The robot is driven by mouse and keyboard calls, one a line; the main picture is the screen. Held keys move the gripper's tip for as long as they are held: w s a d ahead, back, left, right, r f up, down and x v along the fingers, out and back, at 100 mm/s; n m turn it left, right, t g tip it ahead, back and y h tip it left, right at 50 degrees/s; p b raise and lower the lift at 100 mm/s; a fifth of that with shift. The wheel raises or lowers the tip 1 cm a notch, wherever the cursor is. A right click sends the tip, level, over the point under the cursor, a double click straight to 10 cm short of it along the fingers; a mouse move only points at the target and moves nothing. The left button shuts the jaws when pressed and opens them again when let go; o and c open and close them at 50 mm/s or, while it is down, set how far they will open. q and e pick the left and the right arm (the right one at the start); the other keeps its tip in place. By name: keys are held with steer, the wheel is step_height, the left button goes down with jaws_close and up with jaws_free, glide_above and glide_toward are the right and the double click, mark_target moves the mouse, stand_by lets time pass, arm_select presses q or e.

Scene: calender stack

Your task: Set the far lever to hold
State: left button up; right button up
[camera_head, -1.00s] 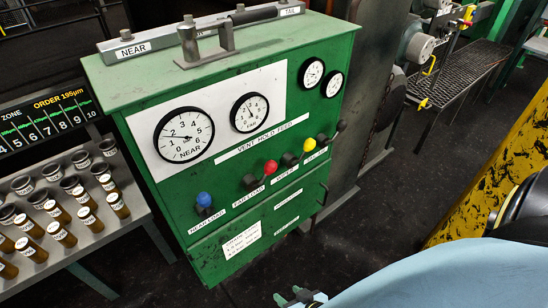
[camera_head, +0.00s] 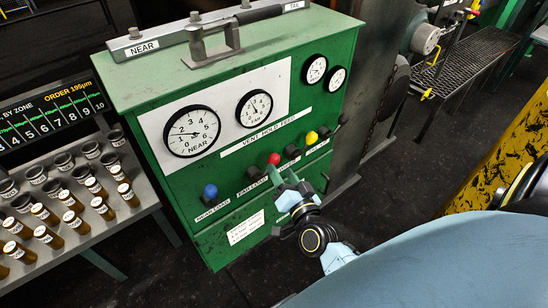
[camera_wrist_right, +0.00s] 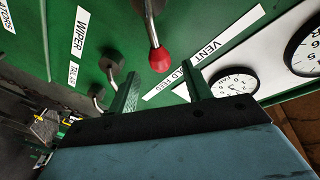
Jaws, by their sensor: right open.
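The far lever has a red knob (camera_head: 274,158) and stands second from the left in the row on the green cabinet's front, below the "VENT HOLD FEED" strip (camera_head: 265,134). My right gripper (camera_head: 288,178) is open, just below and in front of this knob. In the right wrist view the red knob (camera_wrist_right: 162,60) shows just beyond the gap between the two fingers (camera_wrist_right: 159,76), not gripped. The lever's metal rod shows there too. In the head view my gripper covers part of the panel below the lever. My left gripper is not in view.
A blue-knobbed lever (camera_head: 210,190) stands left of the red one, a yellow-knobbed lever (camera_head: 311,137) and a black one (camera_head: 343,119) to its right. NEAR (camera_head: 192,131) and FAR (camera_head: 254,108) dials sit above. A rack of brown vials (camera_head: 72,222) stands at left.

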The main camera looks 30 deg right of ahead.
mark_target(276, 164)
steer(key=w, duration=0.4)
steer(key=w+d, duration=0.1)
steer(key=w, duration=0.1)
jaws_close()
